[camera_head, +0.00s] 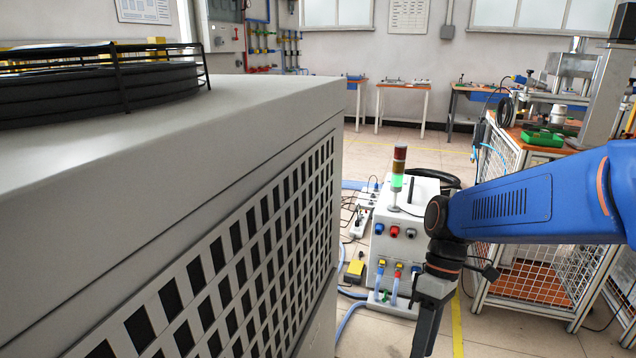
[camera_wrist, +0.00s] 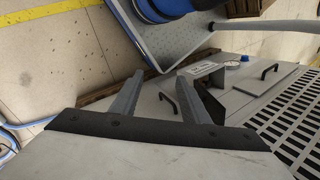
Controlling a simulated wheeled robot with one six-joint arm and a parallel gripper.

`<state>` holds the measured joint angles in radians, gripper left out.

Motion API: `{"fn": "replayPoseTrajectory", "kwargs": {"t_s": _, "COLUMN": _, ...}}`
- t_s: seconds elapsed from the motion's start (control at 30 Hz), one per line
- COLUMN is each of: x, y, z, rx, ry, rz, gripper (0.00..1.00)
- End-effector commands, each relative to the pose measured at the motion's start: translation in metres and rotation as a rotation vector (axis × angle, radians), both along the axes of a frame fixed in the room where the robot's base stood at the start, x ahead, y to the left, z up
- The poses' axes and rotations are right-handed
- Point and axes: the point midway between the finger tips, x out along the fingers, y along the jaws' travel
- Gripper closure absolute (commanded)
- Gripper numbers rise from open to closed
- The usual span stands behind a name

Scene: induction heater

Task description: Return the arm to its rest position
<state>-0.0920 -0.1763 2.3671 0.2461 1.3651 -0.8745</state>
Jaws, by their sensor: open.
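My blue arm (camera_head: 540,205) reaches in from the right in the head view. It bends down at a dark wrist, and my gripper (camera_head: 424,335) points downward near the bottom edge, partly cut off. In the wrist view my gripper (camera_wrist: 158,80) shows two grey fingers spread apart with nothing between them. The induction heater (camera_head: 400,225), a light box with a stack light on top lit green, stands on the floor beyond and beside the wrist. I cannot tell the exact gap between them.
A large grey cabinet (camera_head: 200,190) with a slotted grille fills the left. A wire-mesh workbench (camera_head: 530,275) with equipment stands at the right, behind my arm. Blue hoses (camera_head: 350,318) and cables lie around the heater. Open floor (camera_head: 500,335) shows at bottom right.

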Motion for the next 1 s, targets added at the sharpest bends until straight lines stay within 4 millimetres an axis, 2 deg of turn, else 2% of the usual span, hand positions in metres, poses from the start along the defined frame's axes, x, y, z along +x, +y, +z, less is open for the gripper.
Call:
{"fn": "replayPoseTrajectory", "kwargs": {"t_s": 0.5, "x": -0.024, "y": -0.049, "z": 0.032, "rx": -0.194, "ry": -0.382, "rz": -0.484, "gripper": 0.58}}
{"fn": "replayPoseTrajectory", "kwargs": {"t_s": 0.8, "x": -0.037, "y": -0.073, "z": 0.052, "rx": -0.214, "ry": -0.593, "rz": -0.778, "gripper": 0.58}}
{"fn": "replayPoseTrajectory", "kwargs": {"t_s": 1.0, "x": -0.043, "y": -0.082, "z": 0.059, "rx": -0.204, "ry": -0.671, "rz": -0.895, "gripper": 0.58}}
